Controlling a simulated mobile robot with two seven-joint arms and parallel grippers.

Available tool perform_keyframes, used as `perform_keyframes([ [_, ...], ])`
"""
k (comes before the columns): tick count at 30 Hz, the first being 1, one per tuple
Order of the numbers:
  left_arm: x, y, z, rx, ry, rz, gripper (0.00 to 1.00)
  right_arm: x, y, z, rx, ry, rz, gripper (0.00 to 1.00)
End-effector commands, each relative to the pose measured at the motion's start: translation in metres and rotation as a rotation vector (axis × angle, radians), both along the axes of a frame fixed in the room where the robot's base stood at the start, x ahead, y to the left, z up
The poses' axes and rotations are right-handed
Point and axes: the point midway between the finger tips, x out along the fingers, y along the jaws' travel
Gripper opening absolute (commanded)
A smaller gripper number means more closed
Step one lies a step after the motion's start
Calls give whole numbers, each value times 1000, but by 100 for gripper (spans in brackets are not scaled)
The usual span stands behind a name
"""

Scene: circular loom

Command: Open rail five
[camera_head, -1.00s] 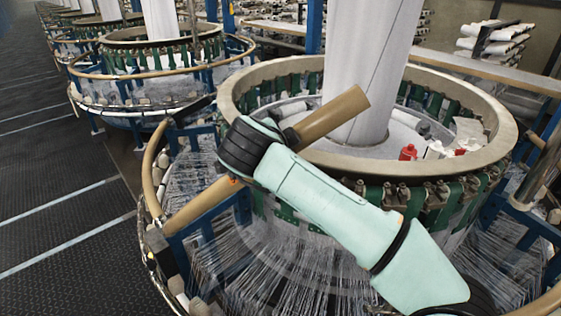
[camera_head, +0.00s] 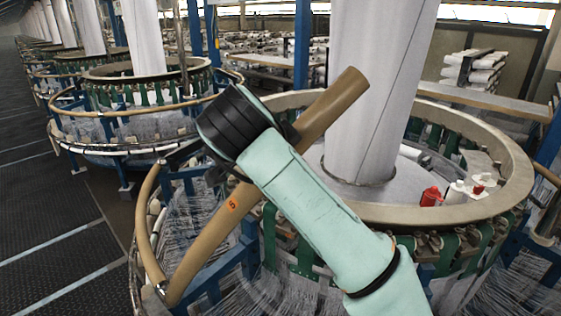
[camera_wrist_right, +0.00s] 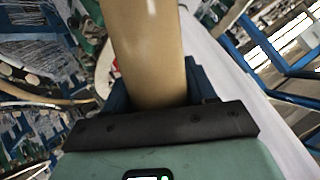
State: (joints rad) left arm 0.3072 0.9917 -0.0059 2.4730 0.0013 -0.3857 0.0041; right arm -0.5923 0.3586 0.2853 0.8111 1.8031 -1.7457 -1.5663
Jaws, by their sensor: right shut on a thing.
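Rail five is a tan tube (camera_head: 205,245) with a small orange mark, running slanted from the lower left up to a free end beside the white fabric column. My right gripper (camera_wrist_right: 157,98) is shut around the rail, which passes between its blue fingers in the right wrist view (camera_wrist_right: 148,45). The rail's lower end meets the curved tan rail (camera_head: 142,225) at the loom's left side. My left gripper is not in view.
The loom's wide beige ring (camera_head: 455,213) lies behind and right of my arm, with a red bottle (camera_head: 431,197) inside it. The white fabric column (camera_head: 370,90) rises close to the rail's free end. Dark floor (camera_head: 50,235) is clear at left.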

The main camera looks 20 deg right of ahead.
Motion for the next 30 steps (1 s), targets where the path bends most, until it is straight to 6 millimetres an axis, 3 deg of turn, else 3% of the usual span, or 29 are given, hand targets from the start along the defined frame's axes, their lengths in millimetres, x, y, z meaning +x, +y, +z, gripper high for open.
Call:
perform_keyframes([
  [15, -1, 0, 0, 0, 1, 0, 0, -1, 0, -1, -6, 13, 1, 1],
  [16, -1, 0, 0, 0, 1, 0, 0, -1, 0, -1, -6, 13, 1, 65],
  [17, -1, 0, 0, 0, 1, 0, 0, -1, 0, -1, -6, 13, 1, 75],
  [30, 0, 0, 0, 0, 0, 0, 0, -3, -1, 2, -3, 7, -1, 76],
])
